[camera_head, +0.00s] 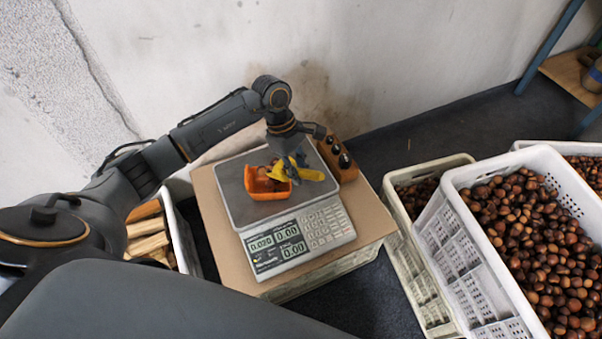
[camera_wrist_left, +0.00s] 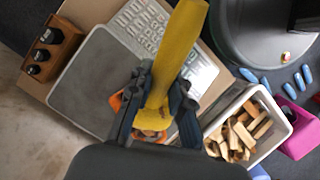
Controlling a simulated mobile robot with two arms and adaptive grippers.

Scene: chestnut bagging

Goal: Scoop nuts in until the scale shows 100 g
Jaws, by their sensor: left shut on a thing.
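A kitchen-style scale (camera_head: 290,210) stands on a cardboard-topped crate; its left display reads what looks like 0.020. An orange open container (camera_head: 268,190) sits on the scale's grey plate with a few brown nuts in it. My left gripper (camera_head: 293,167) is over the plate, shut on a yellow scoop (camera_head: 310,174), whose end is at the orange container. In the left wrist view the yellow scoop (camera_wrist_left: 172,60) stands between the fingers and hides much of the orange container (camera_wrist_left: 116,102). Chestnuts (camera_head: 535,235) fill a white crate at the right. My right gripper is not in view.
The white chestnut crate (camera_head: 464,245) stands beside another crate (camera_head: 420,176) of nuts. A wooden block with dark knobs (camera_head: 337,157) stands at the plate's back right. A bin of wood pieces (camera_head: 184,240) is left of the scale. A wall is behind.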

